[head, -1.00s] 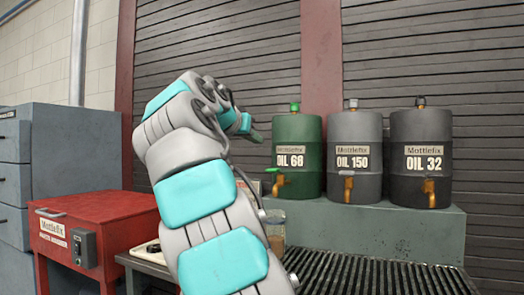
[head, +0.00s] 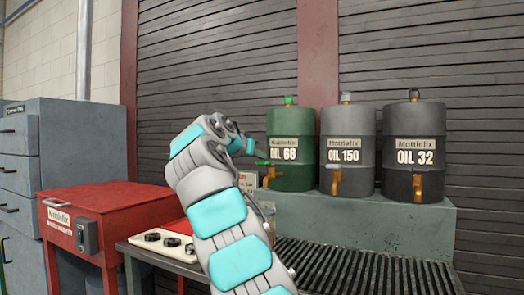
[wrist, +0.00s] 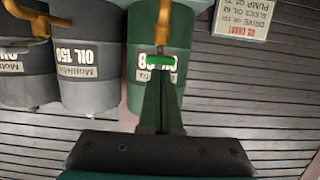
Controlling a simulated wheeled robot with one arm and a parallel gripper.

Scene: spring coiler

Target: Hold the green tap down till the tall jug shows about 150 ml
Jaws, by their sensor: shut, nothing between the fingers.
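The green drum (head: 290,172) marked OIL 68 stands on the grey ledge. Its brass tap (head: 269,176) has a green lever (head: 263,164) and points toward me. In the wrist view, which is upside down, the lever (wrist: 160,62) lies right at the tips of my gripper (wrist: 161,78). The two fingers are together with nothing between them. In the head view my gripper (head: 256,154) is just above and beside the lever; I cannot tell whether they touch. The tall jug is hidden behind my arm, so I cannot read its level.
Grey OIL 150 (head: 346,170) and black OIL 32 (head: 413,175) drums stand to the right, with brass taps. A slatted grate (head: 370,265) lies below. At left are a red cabinet (head: 100,208) and a pale tray (head: 160,243) with black rings.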

